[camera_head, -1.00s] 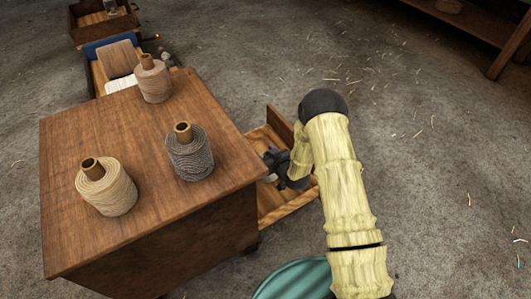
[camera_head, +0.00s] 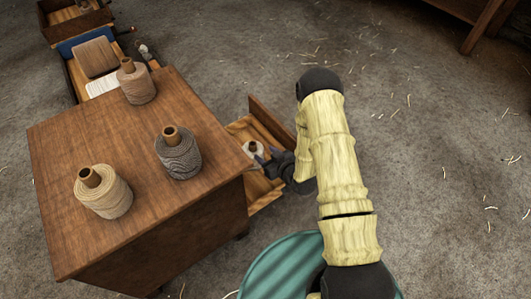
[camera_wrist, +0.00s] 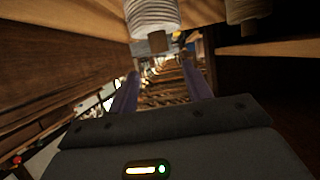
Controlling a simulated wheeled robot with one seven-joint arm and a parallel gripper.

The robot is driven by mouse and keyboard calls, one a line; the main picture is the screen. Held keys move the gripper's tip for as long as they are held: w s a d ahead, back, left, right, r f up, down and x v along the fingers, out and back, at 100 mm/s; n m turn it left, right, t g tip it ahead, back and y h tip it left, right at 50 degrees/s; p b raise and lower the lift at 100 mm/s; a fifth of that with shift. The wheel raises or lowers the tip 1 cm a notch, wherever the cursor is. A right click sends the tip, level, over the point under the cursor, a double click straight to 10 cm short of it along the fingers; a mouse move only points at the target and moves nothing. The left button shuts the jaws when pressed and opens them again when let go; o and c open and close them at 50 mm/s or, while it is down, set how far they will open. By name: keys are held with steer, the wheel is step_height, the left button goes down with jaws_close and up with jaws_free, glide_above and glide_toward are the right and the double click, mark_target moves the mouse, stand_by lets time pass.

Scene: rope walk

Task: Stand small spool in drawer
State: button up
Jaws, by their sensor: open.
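The small spool (camera_head: 253,149) is pale with a dark core top and stands, apparently upright, inside the open drawer (camera_head: 264,195) at the right side of the cabinet. My gripper (camera_head: 268,159) is at the drawer, just right of the spool, with its fingers open. In the wrist view the pale, ridged spool (camera_wrist: 155,14) with its brown core shows at the top, beyond my spread fingers (camera_wrist: 160,82). It appears upside down there. Nothing shows between the fingers. Whether a finger touches the spool cannot be told.
The wooden cabinet (camera_head: 125,215) carries three larger spools: cream (camera_head: 104,194), grey (camera_head: 178,156) and beige (camera_head: 138,86). Another spool (camera_wrist: 245,10) shows at the wrist view's upper right. A teal round object (camera_head: 275,265) is at the bottom. The straw-strewn floor at right is clear.

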stand_by(0.4)
steer(key=d+r+m+g+h, duration=0.25)
steer(key=d+r+h, duration=0.45)
steer(key=r, duration=0.7)
steer(key=s+d+r+m+g, duration=0.2)
steer(key=s+r, duration=0.3)
steer(key=s, duration=0.4)
steer(key=s+d+r+m+g, duration=0.2)
steer(key=s+r, duration=0.4)
steer(key=s, duration=0.4)
steer(key=shift+s+d+r+g+h, duration=0.15)
steer(key=shift+d+r+g+h, duration=0.15)
steer(key=shift+d+g, duration=0.65)
steer(key=shift+a, duration=0.15)
steer(key=w+p+v, duration=0.1)
steer(key=p+v, duration=0.6)
steer(key=w+r+p+v, duration=0.1)
steer(key=w+p+v, duration=0.1)
steer(key=p+v, duration=0.6)
steer(key=shift+w, duration=0.35)
